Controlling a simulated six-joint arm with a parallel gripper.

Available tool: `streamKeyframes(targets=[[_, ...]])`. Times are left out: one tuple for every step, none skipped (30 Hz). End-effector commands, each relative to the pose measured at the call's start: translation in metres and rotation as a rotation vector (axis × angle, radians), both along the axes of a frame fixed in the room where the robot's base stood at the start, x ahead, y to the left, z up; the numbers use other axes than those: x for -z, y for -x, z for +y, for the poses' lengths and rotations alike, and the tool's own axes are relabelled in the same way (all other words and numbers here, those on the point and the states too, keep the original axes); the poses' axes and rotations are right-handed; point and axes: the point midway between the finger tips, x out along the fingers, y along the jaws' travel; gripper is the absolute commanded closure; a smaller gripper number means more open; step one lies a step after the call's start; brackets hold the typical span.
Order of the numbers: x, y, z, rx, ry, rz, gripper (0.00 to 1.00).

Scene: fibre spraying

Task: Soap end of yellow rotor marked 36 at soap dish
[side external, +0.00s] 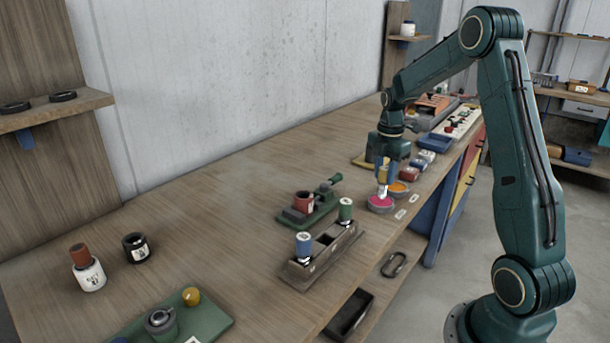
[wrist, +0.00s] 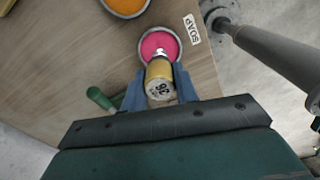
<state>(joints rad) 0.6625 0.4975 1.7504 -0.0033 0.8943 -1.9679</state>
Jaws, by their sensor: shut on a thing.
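The yellow rotor (wrist: 159,72) marked 36 is held between the two blue fingers of my gripper (wrist: 160,85), its label facing the wrist camera. In the side external view the yellow rotor (side external: 384,172) hangs upright below my gripper (side external: 383,168), its pale lower end over the pink soap dish (side external: 380,204). In the wrist view the round soap dish (wrist: 176,36) with pink content lies just beyond the rotor's metal end, next to a label reading SOAP (wrist: 192,29). I cannot tell whether the end touches the soap.
An orange dish (side external: 398,187) stands just behind the soap dish. A grey rack (side external: 292,272) with a blue and a green rotor and a green fixture (side external: 296,224) with a red part stand to the left. The bench edge is close on the right.

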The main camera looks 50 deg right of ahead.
Motion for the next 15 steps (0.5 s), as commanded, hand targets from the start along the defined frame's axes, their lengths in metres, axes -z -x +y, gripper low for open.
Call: streamKeyframes(targets=[[-0.0004,-0.0003,-0.0002,0.0,0.001,-0.001,1.0],[-0.0002,-0.0003,-0.0002,0.0,0.001,-0.001,1.0],[0.0,-0.0003,-0.0002,0.0,0.001,-0.001,1.0],[0.0002,-0.0003,-0.0002,0.0,0.001,-0.001,1.0],[0.0005,-0.0003,-0.0002,0.0,0.0,-0.001,1.0],[0.0008,-0.0003,-0.0002,0.0,0.0,-0.001,1.0],[0.0011,-0.0003,-0.0002,0.0,0.0,-0.001,1.0],[0.0014,-0.0003,-0.0002,0.0,0.0,-0.001,1.0],[0.0017,-0.0003,-0.0002,0.0,0.0,-0.001,1.0],[0.002,-0.0003,-0.0002,0.0,0.0,-0.001,1.0],[0.0023,-0.0003,-0.0002,0.0,0.0,-0.001,1.0],[0.0026,-0.0003,-0.0002,0.0,0.0,-0.001,1.0],[0.0028,-0.0003,-0.0002,0.0,0.0,-0.001,1.0],[0.0031,-0.0004,-0.0002,0.0,0.001,-0.001,1.0],[0.0035,-0.0004,-0.0002,0.0,0.001,-0.001,1.0]])
